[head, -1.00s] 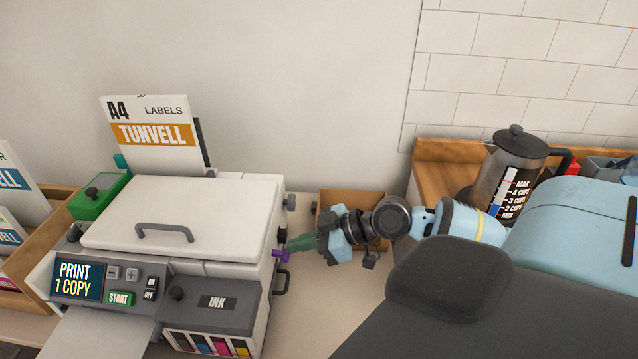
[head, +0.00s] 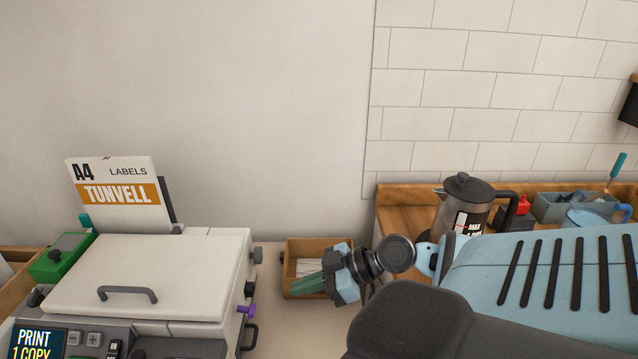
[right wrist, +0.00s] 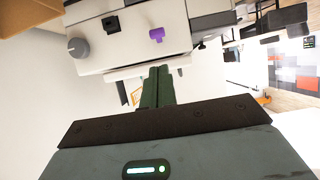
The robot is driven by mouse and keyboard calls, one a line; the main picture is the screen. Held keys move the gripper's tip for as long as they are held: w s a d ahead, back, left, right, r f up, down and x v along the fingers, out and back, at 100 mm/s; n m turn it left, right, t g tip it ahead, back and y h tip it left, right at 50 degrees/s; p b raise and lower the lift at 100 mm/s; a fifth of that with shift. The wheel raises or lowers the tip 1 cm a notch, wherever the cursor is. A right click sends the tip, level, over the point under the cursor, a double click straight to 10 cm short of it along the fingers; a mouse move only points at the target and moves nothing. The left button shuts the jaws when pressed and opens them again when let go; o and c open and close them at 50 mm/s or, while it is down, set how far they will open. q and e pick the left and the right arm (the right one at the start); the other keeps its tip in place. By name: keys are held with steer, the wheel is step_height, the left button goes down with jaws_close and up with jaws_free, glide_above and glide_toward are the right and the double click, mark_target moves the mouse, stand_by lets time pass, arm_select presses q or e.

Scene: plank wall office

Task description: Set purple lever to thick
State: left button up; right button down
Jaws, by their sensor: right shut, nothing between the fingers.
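The purple lever (head: 246,310) sticks out from the right side of the white printer (head: 150,275). It also shows in the right wrist view (right wrist: 156,35), on the printer's side panel, with a grey round knob (right wrist: 77,46) to its left. No thick marking is readable. My right gripper (head: 298,290) is to the right of the lever, apart from it, in front of a small wooden box. Its green fingers are closed together and empty; in the right wrist view the fingers (right wrist: 157,82) point toward the printer, below the lever. My left gripper is not in view.
The small wooden box (head: 290,252) holding papers stands right of the printer. A coffee press (head: 462,205) and a grey caddy (head: 560,207) stand on the wooden counter at right. A label pack (head: 115,200) stands at the printer's back. A black handle (head: 250,337) juts out below the lever.

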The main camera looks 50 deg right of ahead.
steer(key=shift+s+d, duration=0.85)
steer(key=shift+s, duration=0.2)
